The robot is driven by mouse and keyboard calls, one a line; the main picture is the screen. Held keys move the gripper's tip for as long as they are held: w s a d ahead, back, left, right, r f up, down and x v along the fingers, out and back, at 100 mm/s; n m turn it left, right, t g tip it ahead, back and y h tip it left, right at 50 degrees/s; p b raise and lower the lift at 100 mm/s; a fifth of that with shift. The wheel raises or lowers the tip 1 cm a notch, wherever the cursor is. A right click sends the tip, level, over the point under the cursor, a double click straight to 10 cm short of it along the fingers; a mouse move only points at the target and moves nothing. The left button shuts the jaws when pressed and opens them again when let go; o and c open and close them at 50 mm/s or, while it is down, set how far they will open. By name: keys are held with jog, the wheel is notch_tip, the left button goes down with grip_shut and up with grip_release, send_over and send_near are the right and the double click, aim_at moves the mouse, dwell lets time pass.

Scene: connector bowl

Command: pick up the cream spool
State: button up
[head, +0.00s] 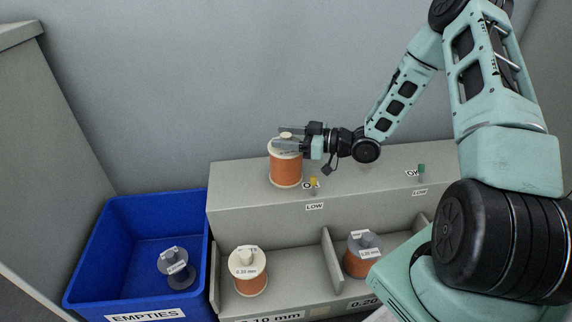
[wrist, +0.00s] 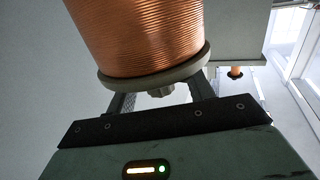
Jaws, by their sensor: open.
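A cream spool (head: 286,168) wound with copper wire stands upright on top of the grey shelf unit, near its left end. My gripper (head: 286,146) reaches in from the right at this spool's top. Its fingers are open, one on either side of the small top hub. In the wrist view the spool's copper winding (wrist: 140,35) and pale flange (wrist: 155,78) fill the upper middle, with the hub (wrist: 158,91) between the fingers. Whether the fingers touch it cannot be told. Another cream spool (head: 247,276) with copper wire and a 0.10 mm label stands in the left bay below.
A grey-topped copper spool (head: 363,258) sits in the right bay, past a divider (head: 331,258). A blue EMPTIES bin (head: 100,240) at the left holds a bare grey spool (head: 176,268). Small yellow (head: 314,182) and green (head: 421,169) pegs stand on the shelf top. The wall is close behind.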

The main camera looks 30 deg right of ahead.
grip_shut()
dwell(1.3)
jog(key=shift+r, duration=0.15)
